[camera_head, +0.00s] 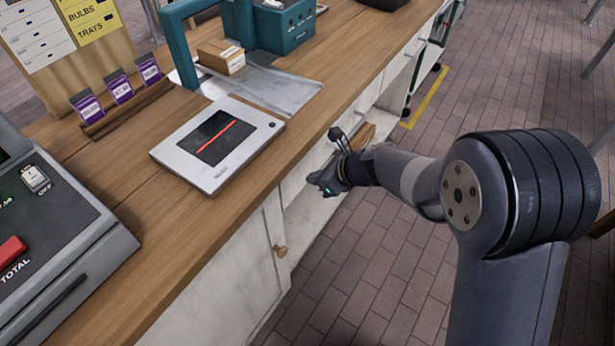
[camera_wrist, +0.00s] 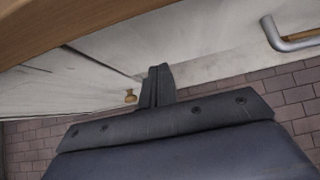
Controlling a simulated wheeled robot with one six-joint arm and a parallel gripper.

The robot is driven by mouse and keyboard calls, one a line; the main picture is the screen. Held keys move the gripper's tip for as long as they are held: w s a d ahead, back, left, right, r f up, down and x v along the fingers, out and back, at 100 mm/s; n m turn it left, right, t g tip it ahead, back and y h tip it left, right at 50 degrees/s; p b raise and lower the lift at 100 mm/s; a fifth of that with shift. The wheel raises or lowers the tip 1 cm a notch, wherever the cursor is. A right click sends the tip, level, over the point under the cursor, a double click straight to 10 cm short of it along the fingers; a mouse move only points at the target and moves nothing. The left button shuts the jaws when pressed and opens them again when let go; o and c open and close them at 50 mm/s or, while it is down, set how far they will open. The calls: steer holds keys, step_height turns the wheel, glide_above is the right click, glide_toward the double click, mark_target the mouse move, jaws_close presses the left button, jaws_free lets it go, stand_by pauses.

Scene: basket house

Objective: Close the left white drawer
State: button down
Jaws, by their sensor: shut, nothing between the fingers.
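My gripper (camera_head: 322,181) is beside the white front of the wooden-topped counter in the head view, just below the top's edge. Its fingers are together and empty; they also show in the wrist view (camera_wrist: 157,84), close to white panels. A wooden edge (camera_head: 364,136) shows just beyond my gripper, perhaps part of an open drawer. My gripper and arm hide much of that area. I cannot tell whether the fingers touch a panel.
A grey metal bar handle (camera_wrist: 290,40) is at the upper right of the wrist view. A scale (camera_head: 218,145), a register (camera_head: 45,250) and a teal machine (camera_head: 285,28) stand on the countertop (camera_head: 330,75). The brick floor (camera_head: 365,265) beside the counter is clear.

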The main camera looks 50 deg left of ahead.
steer(key=d+f+v, duration=0.1)
steer(key=v, duration=1)
steer(key=shift+w+p, duration=0.2)
steer(key=shift+p, duration=0.2)
steer(key=x, duration=0.4)
steer(key=a+r+x, duration=0.1)
steer(key=x, duration=0.7)
steer(key=shift+s+a+r, duration=0.35)
steer(key=shift+a, duration=0.5)
steer(key=shift+d+b, duration=0.1)
steer(key=shift+b, duration=0.2)
